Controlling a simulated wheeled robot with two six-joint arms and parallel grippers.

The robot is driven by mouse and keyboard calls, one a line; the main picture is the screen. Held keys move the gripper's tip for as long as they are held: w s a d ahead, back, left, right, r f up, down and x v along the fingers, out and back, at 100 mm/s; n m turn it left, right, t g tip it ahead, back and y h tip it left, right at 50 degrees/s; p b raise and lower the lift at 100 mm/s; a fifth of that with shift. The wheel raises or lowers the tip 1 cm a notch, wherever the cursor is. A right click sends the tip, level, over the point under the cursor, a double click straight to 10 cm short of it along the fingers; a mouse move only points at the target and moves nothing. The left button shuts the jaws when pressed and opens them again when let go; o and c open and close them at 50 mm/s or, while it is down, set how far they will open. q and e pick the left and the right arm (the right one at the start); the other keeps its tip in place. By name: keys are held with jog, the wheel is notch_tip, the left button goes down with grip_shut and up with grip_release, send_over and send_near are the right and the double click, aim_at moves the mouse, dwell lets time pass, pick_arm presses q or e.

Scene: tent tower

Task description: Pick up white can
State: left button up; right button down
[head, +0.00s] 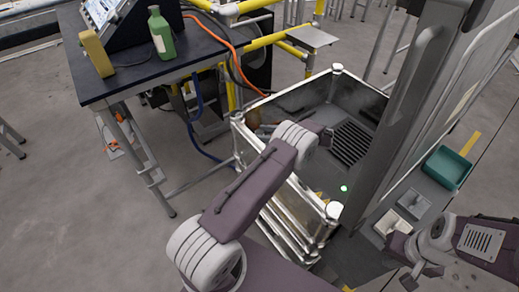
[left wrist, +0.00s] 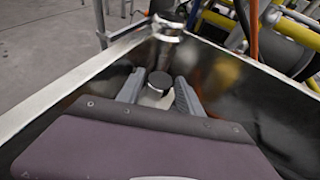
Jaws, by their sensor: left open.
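A can-like thing with a dark round top and a pale body (left wrist: 157,92) shows in the left wrist view, close to a corner of the metal-walled bin. I take it to be the white can, but most of its body is hidden. My left gripper (left wrist: 158,95) is open, with one finger on each side of it; I cannot tell whether they touch it. In the head view my left arm reaches into the bin, and its wrist hides the can. My right gripper (head: 423,275) is at the lower right, away from the bin; its jaw opening is unclear.
The bin (head: 334,211) has raised walls and corner posts; one post (left wrist: 167,35) rises just beyond the can. A dark table (head: 95,90) with a green bottle (head: 161,35) and a tan block (head: 96,54) stands at upper left. A teal tray (head: 447,168) is at right.

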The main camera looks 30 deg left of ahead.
pick_arm(q)
jog(key=shift+d+r, duration=0.1)
grip_shut()
dwell(1.2)
